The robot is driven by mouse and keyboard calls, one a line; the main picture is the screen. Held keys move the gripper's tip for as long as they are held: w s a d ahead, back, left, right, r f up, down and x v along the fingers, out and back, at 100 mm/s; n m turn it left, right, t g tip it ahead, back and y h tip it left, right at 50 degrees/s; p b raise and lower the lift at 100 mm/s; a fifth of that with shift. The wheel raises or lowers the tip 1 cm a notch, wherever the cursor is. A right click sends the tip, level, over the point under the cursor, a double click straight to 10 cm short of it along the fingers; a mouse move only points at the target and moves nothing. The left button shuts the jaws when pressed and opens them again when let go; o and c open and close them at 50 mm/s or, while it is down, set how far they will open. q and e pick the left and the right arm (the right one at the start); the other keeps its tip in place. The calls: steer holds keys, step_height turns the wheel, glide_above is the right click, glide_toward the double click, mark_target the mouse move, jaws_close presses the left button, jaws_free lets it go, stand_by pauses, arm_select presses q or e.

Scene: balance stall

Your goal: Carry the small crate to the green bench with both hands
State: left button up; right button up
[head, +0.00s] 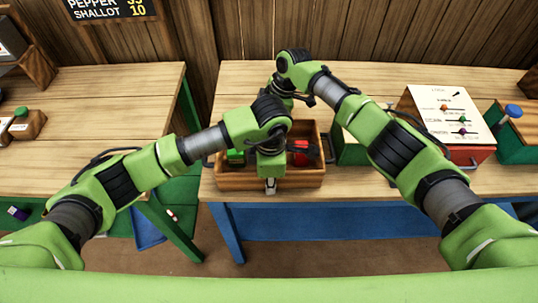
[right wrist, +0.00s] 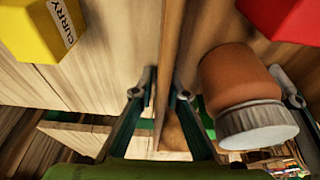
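The small wooden crate (head: 226,183) stands on the blue-legged bench (head: 352,187), with a green item (head: 235,156) and a red item (head: 301,157) inside. My left gripper (head: 270,186) points down at the crate's front wall, one finger showing outside it; the rest is hidden. My right arm reaches over to the crate's far side, its gripper mostly hidden in the head view. In the right wrist view my right gripper (right wrist: 165,95) has a finger on each side of a wooden wall, closed against it. The green bench (head: 95,90) stands to the left.
A gap separates the two benches. A price sheet (head: 450,113) on a red-fronted box stands right of the crate, with a green box (head: 515,135) beyond. In the right wrist view a yellow curry box (right wrist: 35,30) and a grey-lidded jar (right wrist: 240,95) lie on opposite sides of the wall.

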arm_select(q)
jaws_close()
arm_select(e)
jaws_close()
arm_select(q)
steer(key=shift+w+r, duration=0.1)
steer(key=shift+r, duration=0.05)
arm_select(e)
steer(key=shift+r, duration=0.15)
